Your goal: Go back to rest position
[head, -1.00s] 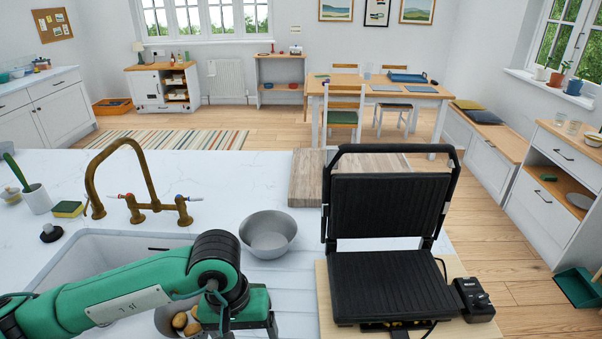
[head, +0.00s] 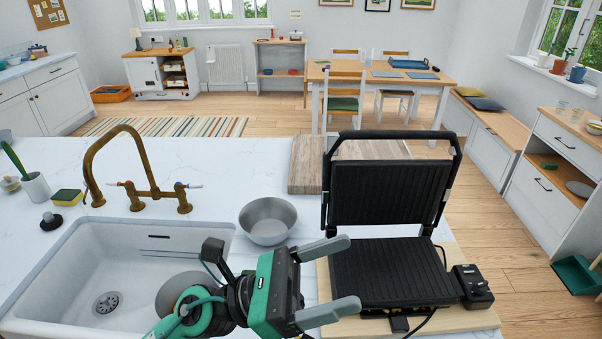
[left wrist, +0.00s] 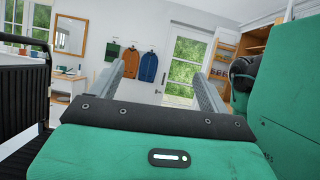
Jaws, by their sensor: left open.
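My left gripper (head: 342,279) is in front of the open grill (head: 385,270), at its left front corner, with its two grey fingers spread apart and pointing right. Nothing is between the fingers. In the left wrist view, the left gripper (left wrist: 155,82) also shows its fingers apart and empty, with a door and hanging coats far beyond. My right gripper is not in the head view.
The grill stands with its lid up on a wooden board (head: 460,318). A grey metal bowl (head: 268,222) sits left of it. A white sink (head: 60,275) with a brass tap (head: 140,190) is at the left. Clear counter lies behind the tap.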

